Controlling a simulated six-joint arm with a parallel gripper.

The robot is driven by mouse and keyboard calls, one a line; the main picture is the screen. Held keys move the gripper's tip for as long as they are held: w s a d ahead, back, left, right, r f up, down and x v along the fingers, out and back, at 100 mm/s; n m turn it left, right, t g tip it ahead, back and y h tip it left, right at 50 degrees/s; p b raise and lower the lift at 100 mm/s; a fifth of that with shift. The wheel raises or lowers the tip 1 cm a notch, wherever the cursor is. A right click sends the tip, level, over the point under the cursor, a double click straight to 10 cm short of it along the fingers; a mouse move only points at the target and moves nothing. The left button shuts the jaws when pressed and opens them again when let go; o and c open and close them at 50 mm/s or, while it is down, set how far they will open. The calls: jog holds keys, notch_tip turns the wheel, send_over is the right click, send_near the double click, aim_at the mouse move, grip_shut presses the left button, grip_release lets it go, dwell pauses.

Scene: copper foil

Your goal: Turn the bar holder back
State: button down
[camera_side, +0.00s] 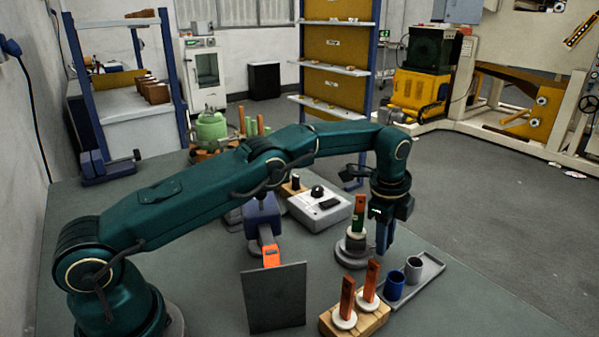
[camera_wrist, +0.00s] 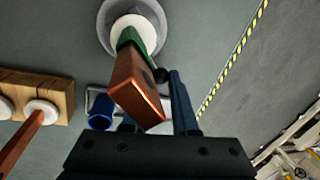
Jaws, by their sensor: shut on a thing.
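The bar holder (camera_side: 355,246) is a round grey stand with a dark middle. A white disc tops it in the wrist view (camera_wrist: 133,32), with a green clamp holding a copper bar (camera_side: 359,208). The bar stands upright in the side view and juts toward the wrist camera (camera_wrist: 136,90). My gripper (camera_side: 384,246) points down at the holder's right side. Its blue fingers are close around a dark knob (camera_wrist: 161,75) at the holder's side. The bar hides part of the left finger and the grip itself.
A wooden block (camera_side: 352,324) with two copper bars on white discs stands in front. A grey tray (camera_side: 428,272) holds a blue cup (camera_side: 394,284) and a grey cup (camera_side: 413,269). A dark upright plate (camera_side: 274,298) and a grey control box (camera_side: 318,207) stand to the left.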

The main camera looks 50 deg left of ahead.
jog(key=c, duration=0.7)
grip_release()
jog(key=shift+s+d+r, duration=0.1)
jog(key=shift+s+r, duration=0.15)
jog(key=shift+r, duration=1)
jog(key=shift+s+r, duration=0.2)
jog(key=shift+r, duration=1.05)
